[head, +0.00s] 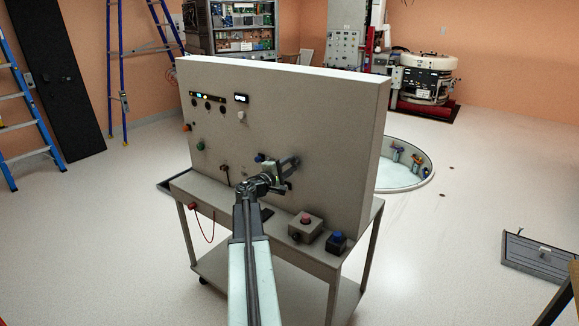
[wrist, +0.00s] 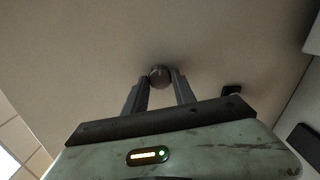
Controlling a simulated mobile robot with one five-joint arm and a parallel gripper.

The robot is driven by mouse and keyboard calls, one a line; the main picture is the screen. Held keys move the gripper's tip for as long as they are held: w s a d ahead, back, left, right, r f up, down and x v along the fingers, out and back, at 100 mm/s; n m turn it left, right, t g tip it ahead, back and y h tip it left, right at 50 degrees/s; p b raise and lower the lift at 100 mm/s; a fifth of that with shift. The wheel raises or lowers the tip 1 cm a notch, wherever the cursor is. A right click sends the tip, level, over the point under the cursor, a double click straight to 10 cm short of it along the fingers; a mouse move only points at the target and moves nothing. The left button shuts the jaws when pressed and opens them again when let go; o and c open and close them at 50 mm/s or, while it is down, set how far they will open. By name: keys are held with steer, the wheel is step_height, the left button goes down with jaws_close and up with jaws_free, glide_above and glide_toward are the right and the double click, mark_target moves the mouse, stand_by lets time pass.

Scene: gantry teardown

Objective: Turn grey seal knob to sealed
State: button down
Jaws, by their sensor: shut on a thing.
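The round grey seal knob (wrist: 160,72) sticks out from the pale panel face in the wrist view. My gripper (wrist: 160,82) has one finger on each side of it and is shut on it. In the head view my gripper (head: 284,168) reaches the lower right part of the upright panel (head: 300,115). The knob cannot be made out there behind my arm and gripper. I cannot read any sealed mark or tell how far the knob is turned.
The panel stands on a wheeled cart (head: 340,262). A red-button box (head: 305,228) and a blue-topped block (head: 336,243) sit on its front shelf. A white knob (head: 241,116) and small lights are higher up. A round floor pit (head: 400,175) lies behind right.

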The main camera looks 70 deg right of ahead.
steer(key=shift+w+r, duration=0.1)
steer(key=c, duration=1)
jaws_free()
steer(key=shift+a, duration=0.25)
steer(key=v, duration=0.7)
steer(key=shift+a, duration=0.1)
steer(key=shift+w, duration=0.1)
